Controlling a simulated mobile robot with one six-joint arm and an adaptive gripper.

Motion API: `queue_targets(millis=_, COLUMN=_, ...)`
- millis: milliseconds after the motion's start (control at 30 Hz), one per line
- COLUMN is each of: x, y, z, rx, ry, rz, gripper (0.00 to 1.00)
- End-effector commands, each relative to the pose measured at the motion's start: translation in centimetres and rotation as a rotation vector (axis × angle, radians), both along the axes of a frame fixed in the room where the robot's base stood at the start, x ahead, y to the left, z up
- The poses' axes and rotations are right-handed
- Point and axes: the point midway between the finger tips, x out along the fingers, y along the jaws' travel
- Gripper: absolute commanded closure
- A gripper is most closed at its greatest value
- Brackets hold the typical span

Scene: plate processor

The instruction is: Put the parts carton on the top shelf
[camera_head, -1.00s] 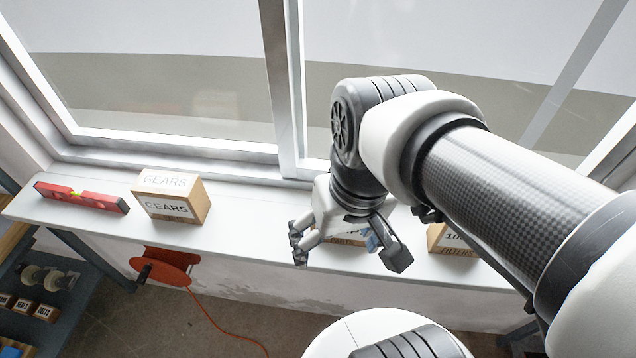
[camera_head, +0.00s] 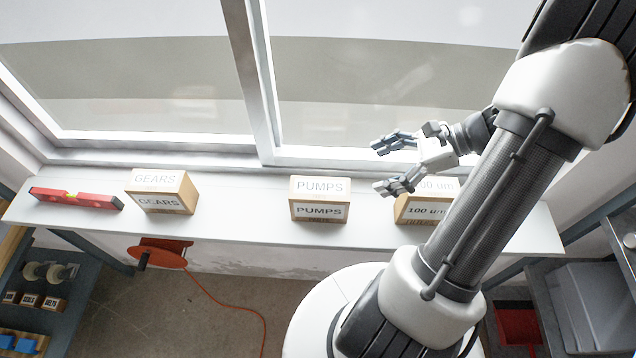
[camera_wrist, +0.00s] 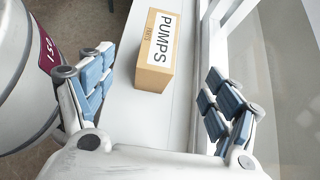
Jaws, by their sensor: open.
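Three cardboard cartons stand on the white ledge (camera_head: 255,222) under the window. The left carton (camera_head: 161,192) reads GEARS, the middle one (camera_head: 319,200) PUMPS, the right one (camera_head: 414,208) 100 um FILTERS, partly behind my arm. None is clearly marked as the parts carton; small print under the labels is hard to read. My gripper (camera_head: 387,165) is open and empty, above the ledge, right of the PUMPS carton. In the wrist view the PUMPS carton (camera_wrist: 157,52) stands upright beyond the spread fingers (camera_wrist: 158,95), not touched. I cannot tell which surface is the top shelf.
A red spirit level (camera_head: 76,198) lies at the ledge's left end. An orange cable reel (camera_head: 160,254) is below. A dark rack (camera_head: 50,318) with small boxes stands at lower left, grey shelving (camera_head: 590,285) at right. The window frame (camera_head: 262,100) rises behind the ledge.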

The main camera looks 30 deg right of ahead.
Motion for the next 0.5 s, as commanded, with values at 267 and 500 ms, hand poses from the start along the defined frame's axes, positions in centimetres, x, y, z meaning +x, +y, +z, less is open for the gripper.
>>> queue_targets(millis=267, x=2.4, y=3.8, z=-3.6, rx=0.004, ry=0.003, rz=0.006, gripper=0.18)
queue_targets(millis=500, x=4.5, y=6.9, z=-6.4, rx=0.002, ry=0.003, rz=0.008, gripper=0.18)
